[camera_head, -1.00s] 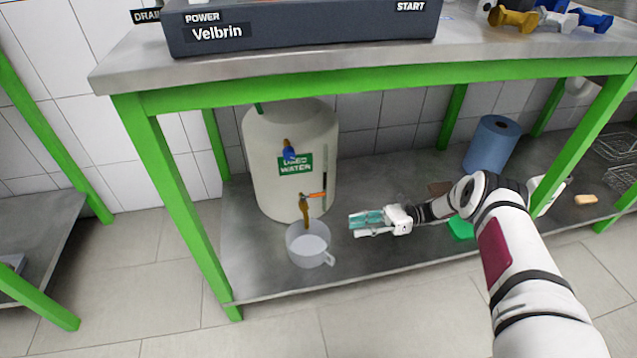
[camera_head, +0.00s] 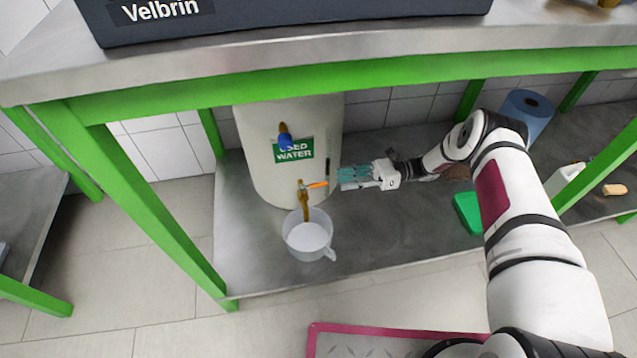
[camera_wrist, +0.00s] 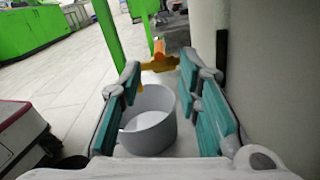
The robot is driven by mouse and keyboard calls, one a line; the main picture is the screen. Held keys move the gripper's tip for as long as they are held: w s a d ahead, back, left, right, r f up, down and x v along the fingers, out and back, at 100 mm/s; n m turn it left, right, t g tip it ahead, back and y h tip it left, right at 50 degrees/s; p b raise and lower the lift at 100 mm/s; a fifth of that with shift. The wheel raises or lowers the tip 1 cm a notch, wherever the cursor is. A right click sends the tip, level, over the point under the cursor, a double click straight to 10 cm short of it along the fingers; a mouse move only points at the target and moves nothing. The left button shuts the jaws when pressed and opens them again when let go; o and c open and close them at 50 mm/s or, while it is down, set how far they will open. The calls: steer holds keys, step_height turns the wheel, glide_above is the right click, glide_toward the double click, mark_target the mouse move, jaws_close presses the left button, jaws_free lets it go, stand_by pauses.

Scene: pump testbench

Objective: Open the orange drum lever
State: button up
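The white drum (camera_head: 262,165) labelled USED WATER stands on the lower shelf. Its brass tap (camera_head: 304,203) has an orange lever (camera_head: 317,185) pointing right, toward my gripper (camera_head: 342,179). In the wrist view the orange lever (camera_wrist: 159,48) shows end-on atop the brass tap (camera_wrist: 160,64), ahead of the fingertips. My gripper also shows there (camera_wrist: 164,75), with teal-padded fingers spread apart and nothing between them. In the head view the fingertips are just right of the lever; contact cannot be told. A white jug (camera_head: 308,240) stands below the tap spout.
A blue-handled tap (camera_head: 285,138) sits higher on the drum. The green table rail (camera_head: 330,75) and left leg (camera_head: 150,190) frame the shelf. A green object (camera_head: 468,212) and blue roll (camera_head: 527,112) lie right. The shelf front (camera_head: 400,235) is clear.

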mark_target(312, 186)
steer(key=b+x, duration=0.1)
steer(key=x, duration=0.7)
steer(key=shift+s+a+b, duration=0.15)
steer(key=shift+a+b, duration=0.15)
steer(key=shift+b, duration=0.05)
steer(key=shift+c, duration=0.5)
jaws_close()
